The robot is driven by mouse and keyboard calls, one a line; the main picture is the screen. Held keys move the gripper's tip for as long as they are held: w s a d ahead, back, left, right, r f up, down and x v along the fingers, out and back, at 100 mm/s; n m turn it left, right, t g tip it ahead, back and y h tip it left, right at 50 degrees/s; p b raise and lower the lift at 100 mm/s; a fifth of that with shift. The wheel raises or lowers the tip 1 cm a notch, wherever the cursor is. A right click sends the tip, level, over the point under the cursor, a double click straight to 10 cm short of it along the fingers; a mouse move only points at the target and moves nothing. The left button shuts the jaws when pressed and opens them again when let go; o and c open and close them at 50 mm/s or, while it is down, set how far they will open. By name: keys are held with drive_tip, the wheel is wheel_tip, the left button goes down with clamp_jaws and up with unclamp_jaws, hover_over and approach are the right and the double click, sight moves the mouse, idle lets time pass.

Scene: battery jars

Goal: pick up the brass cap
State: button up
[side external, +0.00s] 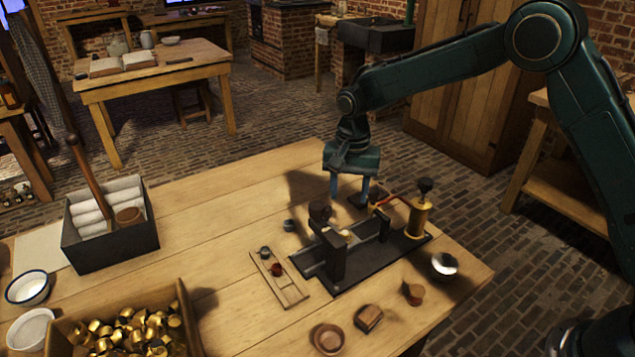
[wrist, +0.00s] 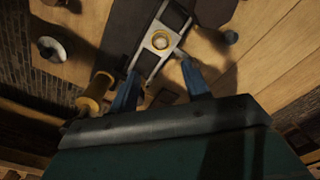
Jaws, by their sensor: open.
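Several brass caps (side external: 130,334) lie heaped in a wooden crate (side external: 189,318) at the lower left of the side view. My gripper (side external: 349,197) is above the dark fixture (side external: 335,262), far from the crate. Its blue fingers are apart and empty; in the wrist view my gripper (wrist: 159,69) has the brass-rimmed piece just beyond its fingertips.
A brass cylinder with a dark knob (side external: 418,215) stands at the fixture's right end. A small wooden rack (side external: 285,292) holds little pots. A dark box of white rolls (side external: 108,240) and two white bowls (side external: 27,288) are at left. Bare tabletop lies between box and fixture.

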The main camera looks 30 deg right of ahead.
hover_over(345, 235)
drive_tip(key=shift+s+a+f, duration=0.1)
drive_tip(key=shift+s+f, duration=0.05)
drive_tip(key=shift+f, duration=1.4)
drive_tip(key=shift+s+f, duration=0.1)
drive_tip(key=shift+f, duration=1.45)
drive_tip(key=shift+f, duration=0.1)
drive_tip(key=shift+a+f, duration=0.15)
drive_tip(key=shift+f, duration=2.35)
drive_tip(key=c, duration=1)
